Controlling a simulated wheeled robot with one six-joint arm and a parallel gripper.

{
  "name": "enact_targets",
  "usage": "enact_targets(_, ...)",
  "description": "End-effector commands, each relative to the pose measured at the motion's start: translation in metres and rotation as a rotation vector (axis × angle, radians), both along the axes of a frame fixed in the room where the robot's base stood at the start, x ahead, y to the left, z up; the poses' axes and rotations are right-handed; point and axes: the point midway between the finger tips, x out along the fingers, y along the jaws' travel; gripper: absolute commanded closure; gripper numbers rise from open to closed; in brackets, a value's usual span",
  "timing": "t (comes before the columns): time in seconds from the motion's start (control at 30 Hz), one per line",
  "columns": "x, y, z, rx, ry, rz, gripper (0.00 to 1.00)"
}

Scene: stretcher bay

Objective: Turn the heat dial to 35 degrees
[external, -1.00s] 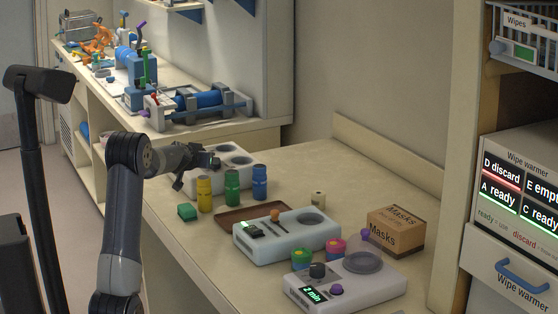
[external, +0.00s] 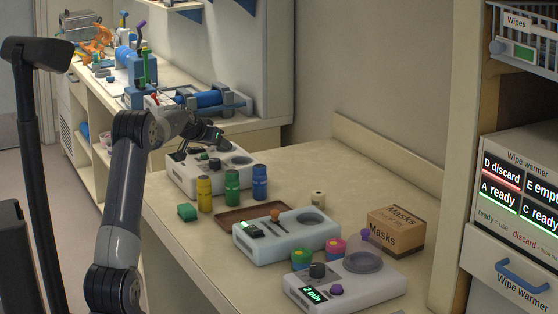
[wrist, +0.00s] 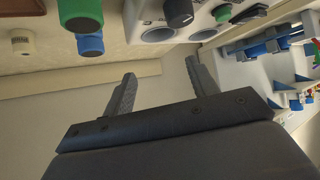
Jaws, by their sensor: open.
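My gripper (external: 203,147) is open and empty over the white back unit (external: 205,187). In the wrist view my gripper (wrist: 160,68) has its two fingers spread, with nothing between them.
Yellow (external: 205,189), green (external: 232,188) and blue (external: 259,183) bottles stand in front of the back unit. A middle white unit (external: 270,252), a front unit (external: 360,290) reading "2 min" and a masks box (external: 396,231) stand further right.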

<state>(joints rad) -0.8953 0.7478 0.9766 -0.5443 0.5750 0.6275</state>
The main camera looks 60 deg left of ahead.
Motion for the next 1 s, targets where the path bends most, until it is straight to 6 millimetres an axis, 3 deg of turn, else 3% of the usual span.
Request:
enact_targets(0.03,0.005,0.006,0.018,-0.03,0.041,-0.022,0.45)
enact_targets(0.1,0.007,0.01,0.023,-0.081,0.107,-0.046,0.45)
enact_targets(0.4,-0.014,0.028,0.036,-0.255,0.383,-0.033,0.45)
enact_targets(0.57,-0.024,0.031,0.035,-0.294,0.449,-0.008,0.45)
enact_targets(0.77,-0.021,0.034,0.02,-0.304,0.463,-0.004,0.45)
enact_targets(1.0,-0.006,0.041,-0.021,-0.304,0.461,-0.005,0.45)
